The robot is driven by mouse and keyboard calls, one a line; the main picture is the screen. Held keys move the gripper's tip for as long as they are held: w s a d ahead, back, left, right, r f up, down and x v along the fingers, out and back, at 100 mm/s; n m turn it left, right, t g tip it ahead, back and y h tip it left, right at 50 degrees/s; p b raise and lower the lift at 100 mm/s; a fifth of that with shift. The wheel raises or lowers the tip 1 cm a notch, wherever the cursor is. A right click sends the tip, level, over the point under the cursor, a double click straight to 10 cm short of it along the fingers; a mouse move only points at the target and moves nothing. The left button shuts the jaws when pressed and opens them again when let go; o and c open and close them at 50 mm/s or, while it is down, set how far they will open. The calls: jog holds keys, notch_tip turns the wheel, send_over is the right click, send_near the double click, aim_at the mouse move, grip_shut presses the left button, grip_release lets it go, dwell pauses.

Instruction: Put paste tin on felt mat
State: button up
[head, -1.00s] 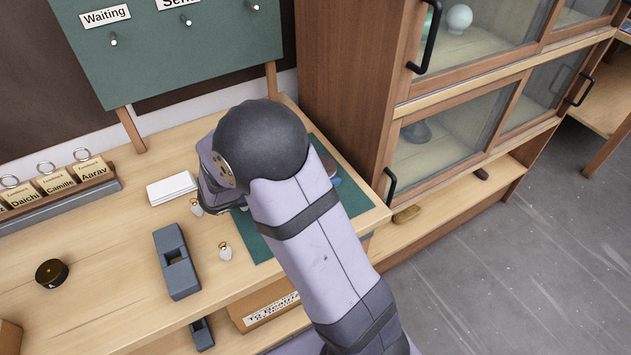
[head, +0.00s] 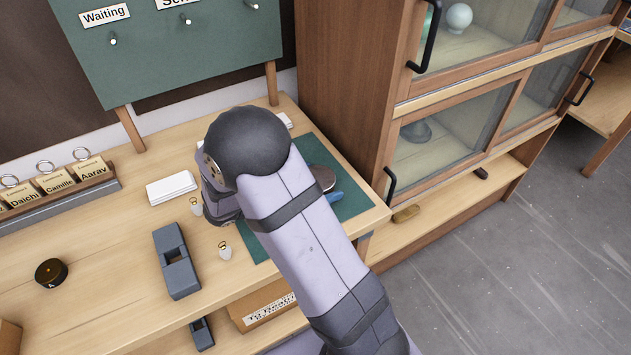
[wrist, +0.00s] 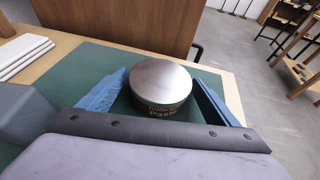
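The paste tin (wrist: 162,84) is round, with a brushed metal lid and a dark labelled side. In the wrist view it sits between the two blue fingers of my gripper (wrist: 160,92), which lie close against its sides. In the head view the tin (head: 323,178) shows partly past my arm, with a blue finger beside it. The green felt mat (head: 350,199) lies at the bench's right end and is under the tin in the wrist view (wrist: 85,60). I cannot tell whether the tin's base touches the mat. My arm hides much of the mat.
A grey-blue dispenser-like block (head: 177,262), small light pieces (head: 225,251) and a white card stack (head: 171,188) lie left of the mat. A glass-fronted cabinet (head: 345,90) stands close behind the mat on the right.

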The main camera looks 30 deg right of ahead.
jog(key=shift+r, duration=0.25)
jog(key=b+v, duration=0.1)
jog(key=v, duration=1.1)
jog(key=shift+f, duration=0.1)
jog(key=shift+s+d, duration=0.15)
jog(key=s+m+g+y+p, duration=0.1)
jog(key=s+m, duration=0.1)
jog(key=s, duration=0.1)
jog(key=s+d+m+g+y+p, duration=0.1)
jog(key=s+m+y, duration=0.1)
jog(key=s+m, duration=0.1)
jog(key=s+d+f+m+g+y+p, duration=0.1)
jog(key=s+m+g+y, duration=0.1)
jog(key=s, duration=0.1)
jog(key=shift+s+f+p, duration=0.15)
jog(key=shift+s+p, duration=0.05)
jog(key=shift+p, duration=0.1)
jog(key=s+a+m+t+y+p, duration=0.1)
jog(key=s+a+m+y+p, duration=0.3)
jog(key=m+y, duration=0.4)
jog(key=s+a+r+m, duration=0.1)
jog(key=a+m, duration=0.1)
jog(key=m, duration=0.3)
jog(key=shift+t, duration=0.3)
